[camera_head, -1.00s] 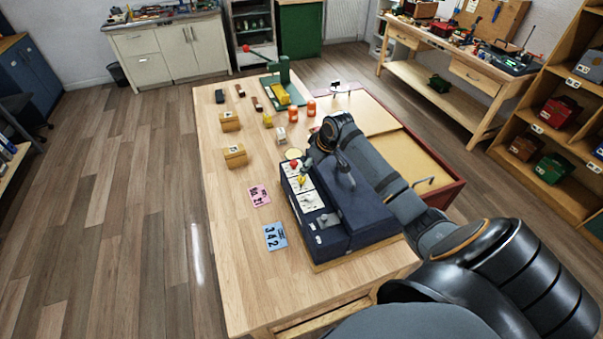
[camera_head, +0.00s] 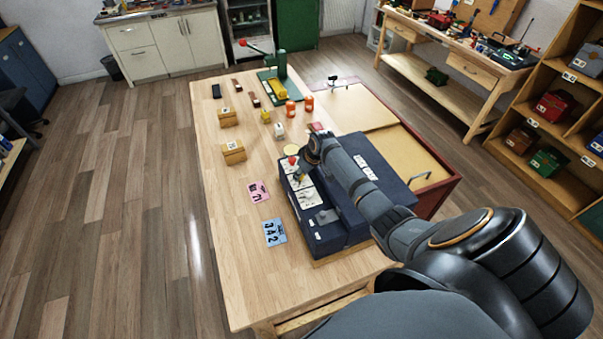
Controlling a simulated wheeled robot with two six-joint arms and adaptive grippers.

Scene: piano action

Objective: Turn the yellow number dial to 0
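A dark blue machine (camera_head: 328,236) with white panels along its left side stands on the wooden table. A red knob (camera_head: 292,160) shows near the far end of the panels. My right arm reaches in from the lower right, and its gripper (camera_head: 300,178) points down at the panel just nearer than the red knob. The yellow dial is largely hidden by the gripper, so its number and any contact cannot be told. The gripper's fingers are too small to read. My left gripper is out of view.
A blue card (camera_head: 274,232) with digits and a pink card (camera_head: 258,191) lie left of the machine. Wooden blocks (camera_head: 233,153), orange containers (camera_head: 290,108) and a green press (camera_head: 278,68) stand farther back. The table's near left is clear.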

